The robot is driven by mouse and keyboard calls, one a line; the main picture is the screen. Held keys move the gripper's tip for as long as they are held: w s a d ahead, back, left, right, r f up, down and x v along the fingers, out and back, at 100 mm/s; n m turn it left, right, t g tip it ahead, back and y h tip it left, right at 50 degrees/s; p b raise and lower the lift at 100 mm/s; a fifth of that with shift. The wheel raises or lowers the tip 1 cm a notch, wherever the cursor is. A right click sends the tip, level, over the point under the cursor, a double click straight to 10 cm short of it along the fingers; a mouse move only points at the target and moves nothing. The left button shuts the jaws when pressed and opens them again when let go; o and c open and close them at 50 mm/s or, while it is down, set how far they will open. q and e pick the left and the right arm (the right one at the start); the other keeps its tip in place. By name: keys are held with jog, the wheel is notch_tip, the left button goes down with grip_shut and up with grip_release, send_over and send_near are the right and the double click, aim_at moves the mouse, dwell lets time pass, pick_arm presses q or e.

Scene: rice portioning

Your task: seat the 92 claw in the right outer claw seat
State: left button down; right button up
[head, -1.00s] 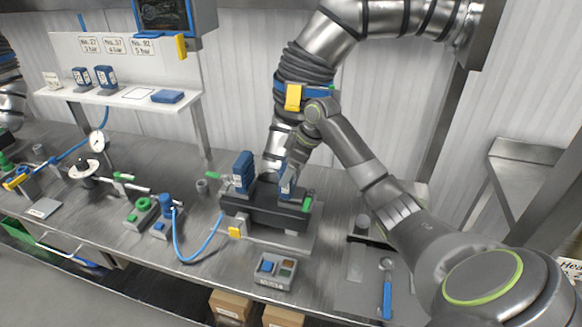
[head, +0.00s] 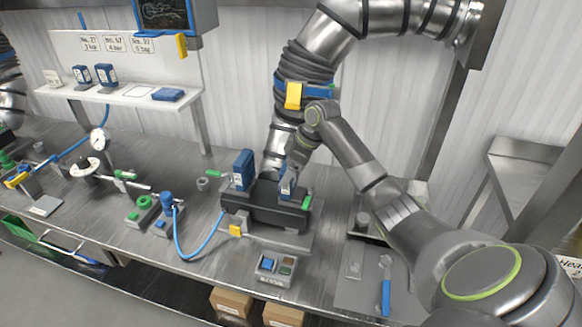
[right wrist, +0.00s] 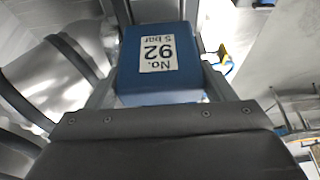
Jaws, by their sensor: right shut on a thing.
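The 92 claw (right wrist: 157,82) is a blue block with a white "No. 92 5 bar" label, upside down in the right wrist view. My right gripper (right wrist: 160,88) is shut on it, with a finger on either side. In the head view the claw (head: 287,184) is upright at the right end of the black claw holder (head: 262,212). Its lower end is at the holder's top; I cannot tell whether it is fully in the right outer seat. Another blue claw (head: 243,170) stands at the holder's left end. My left gripper is not in view.
A blue-handled tool (head: 386,295) lies on the right. A shelf (head: 120,98) at the back left carries two blue claws and a blue block.

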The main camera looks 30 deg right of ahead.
dwell(0.4)
jog(key=o, duration=1.9)
jog(key=shift+o, duration=0.2)
jog(key=shift+s+f, duration=0.1)
notch_tip(320, 180, up, 7)
jog(key=p, duration=0.7)
jog(key=shift+p, duration=0.4)
jog(key=shift+r+p, duration=0.65)
jog(key=shift+r, duration=0.4)
